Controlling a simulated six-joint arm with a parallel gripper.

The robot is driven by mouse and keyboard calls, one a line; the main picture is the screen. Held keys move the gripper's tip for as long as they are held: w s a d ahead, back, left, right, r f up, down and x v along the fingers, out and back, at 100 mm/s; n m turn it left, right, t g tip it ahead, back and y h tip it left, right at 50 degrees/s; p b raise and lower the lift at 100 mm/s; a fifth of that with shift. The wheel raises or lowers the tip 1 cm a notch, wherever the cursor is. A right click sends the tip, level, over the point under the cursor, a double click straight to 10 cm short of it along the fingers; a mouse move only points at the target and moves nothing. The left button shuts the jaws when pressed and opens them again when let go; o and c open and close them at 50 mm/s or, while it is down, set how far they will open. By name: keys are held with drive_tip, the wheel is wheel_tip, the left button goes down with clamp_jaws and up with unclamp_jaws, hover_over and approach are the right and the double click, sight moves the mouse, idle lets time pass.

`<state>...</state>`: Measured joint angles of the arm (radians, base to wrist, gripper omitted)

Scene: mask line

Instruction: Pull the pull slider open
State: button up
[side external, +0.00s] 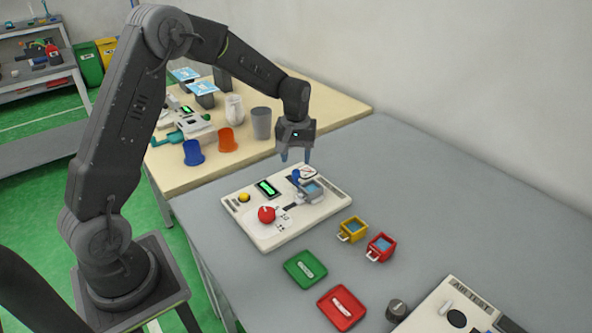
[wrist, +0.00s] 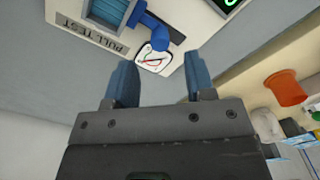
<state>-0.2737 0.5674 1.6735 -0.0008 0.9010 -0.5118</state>
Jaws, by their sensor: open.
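A white test board (side external: 262,232) lies on the grey table. On its far right part are a blue handle (side external: 296,175) and a round white dial (side external: 308,171). The wrist view shows the blue handle (wrist: 150,24) beside the dial (wrist: 153,57), near the printed words PULL TEST. I take this blue part to be the pull slider; its travel is not clear. My gripper (side external: 296,157) is open and empty, above the far edge of the board. In the wrist view its blue fingers (wrist: 159,64) are spread, with the dial seen between and beyond their tips, apart from the handle.
The board also carries a red knob (side external: 267,214), a yellow button (side external: 244,197), a green display (side external: 268,188) and a grey box (side external: 312,191). Yellow (side external: 352,230) and red (side external: 381,247) small bins stand nearby.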

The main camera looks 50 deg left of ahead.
sight(296, 171)
wheel_tip(296, 171, down, 5)
idle(0.3)
clamp_jaws()
idle(0.4)
